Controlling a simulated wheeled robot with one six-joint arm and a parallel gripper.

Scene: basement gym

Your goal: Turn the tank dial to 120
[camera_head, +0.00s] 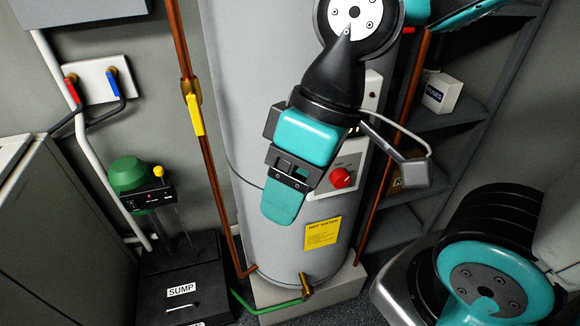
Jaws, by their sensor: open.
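The water tank (225,60) is a tall grey cylinder standing in the middle of the view. On its front is a pale control panel with a round red dial (341,177). The dial's markings are too small to read, and part of the panel is hidden behind my gripper. My gripper (284,208), teal and dark grey, hangs in front of the tank, just left of the dial in the picture. It is open, with nothing seen between its fingers, and appears apart from the dial.
A yellow label (323,233) is below the dial. A copper pipe (207,150) with a yellow lever (195,115) runs left of the tank. A black sump box (182,270) with a green-topped pump (129,171) is lower left. Grey shelves (440,119) hold a fuses box (441,93) at right.

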